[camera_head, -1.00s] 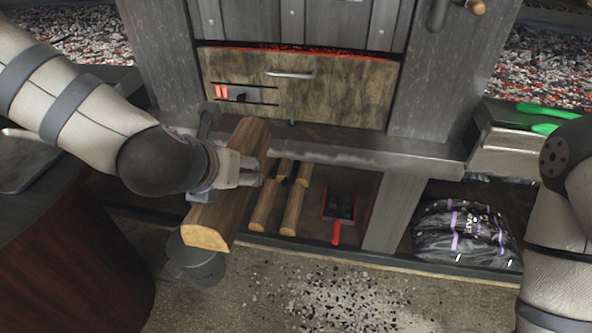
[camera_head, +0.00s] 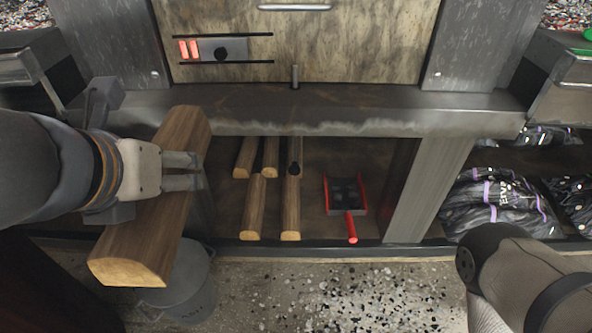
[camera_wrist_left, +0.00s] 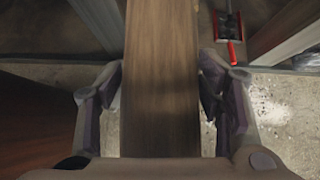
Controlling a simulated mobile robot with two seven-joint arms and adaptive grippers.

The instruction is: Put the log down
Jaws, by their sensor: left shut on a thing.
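The log (camera_head: 150,235) is a long split piece of wood with a pale cut end towards me. My left gripper (camera_head: 185,172) is shut on it near its middle and holds it raised in front of the shelf, above a grey bucket. In the left wrist view the log (camera_wrist_left: 160,70) runs lengthwise between the two fingers (camera_wrist_left: 162,95). Several thinner logs (camera_head: 253,208) lie on the lower shelf (camera_head: 318,226) to the right of the held log. My right arm shows at the lower right, but its gripper is out of view.
A red-handled dustpan (camera_head: 346,200) lies on the lower shelf beside the logs. A grey post (camera_head: 428,190) divides the shelf from black bags (camera_head: 495,205). The grey bucket (camera_head: 185,290) stands on the floor under the log. A ledge (camera_head: 330,112) runs above the shelf.

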